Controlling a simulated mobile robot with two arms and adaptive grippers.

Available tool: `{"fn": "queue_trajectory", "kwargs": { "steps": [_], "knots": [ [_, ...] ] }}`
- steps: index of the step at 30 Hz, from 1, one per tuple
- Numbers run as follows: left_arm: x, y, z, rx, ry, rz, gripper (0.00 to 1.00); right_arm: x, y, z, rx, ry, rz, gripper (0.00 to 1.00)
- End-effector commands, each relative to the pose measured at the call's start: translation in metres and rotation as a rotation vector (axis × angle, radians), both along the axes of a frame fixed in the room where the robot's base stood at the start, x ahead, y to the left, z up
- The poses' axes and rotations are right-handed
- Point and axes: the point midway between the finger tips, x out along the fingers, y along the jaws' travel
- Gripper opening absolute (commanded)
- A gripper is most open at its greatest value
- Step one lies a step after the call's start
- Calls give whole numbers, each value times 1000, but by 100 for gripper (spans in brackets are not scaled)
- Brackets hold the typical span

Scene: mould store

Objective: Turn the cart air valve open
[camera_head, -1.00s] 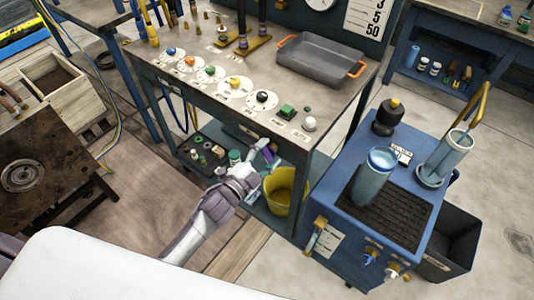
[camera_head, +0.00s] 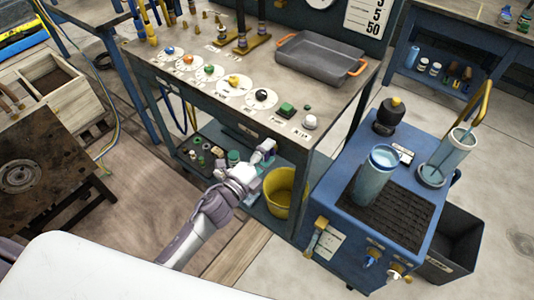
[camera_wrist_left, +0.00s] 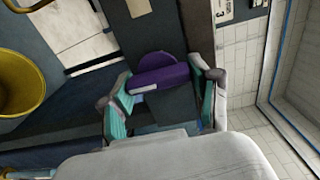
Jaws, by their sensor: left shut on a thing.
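The blue cart (camera_head: 345,215) stands at the right. On its front are a blue knob (camera_head: 373,256) and a pale knob with brass (camera_head: 397,272). A yellow handle (camera_head: 321,222) sits at its left corner; I cannot tell which fitting is the air valve. My left gripper (camera_head: 266,153) is left of the cart, beside the workbench's lower shelf and apart from the cart's fittings. My right gripper is out of view.
A yellow bucket (camera_head: 281,192) stands between my left gripper and the cart. The workbench (camera_head: 290,85) with several knobs is above the gripper. A clear cup (camera_head: 372,180) stands on the cart's dark mat (camera_head: 405,215). A dark bin (camera_head: 452,245) is right of the cart.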

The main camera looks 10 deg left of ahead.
Motion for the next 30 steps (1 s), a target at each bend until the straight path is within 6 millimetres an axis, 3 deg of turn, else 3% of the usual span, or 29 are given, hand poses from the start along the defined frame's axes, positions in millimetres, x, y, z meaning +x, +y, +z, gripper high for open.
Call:
{"fn": "queue_trajectory", "kwargs": {
  "steps": [12,13,17,30],
  "knots": [
    [-1,0,-2,11,-1,-1,27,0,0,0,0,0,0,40],
    [-1,0,-2,12,-1,-1,63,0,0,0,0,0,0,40],
    [-1,0,-2,10,-1,-1,85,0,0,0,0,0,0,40],
    [-7,3,-1,9,0,0,88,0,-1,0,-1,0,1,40]
  ]
}}
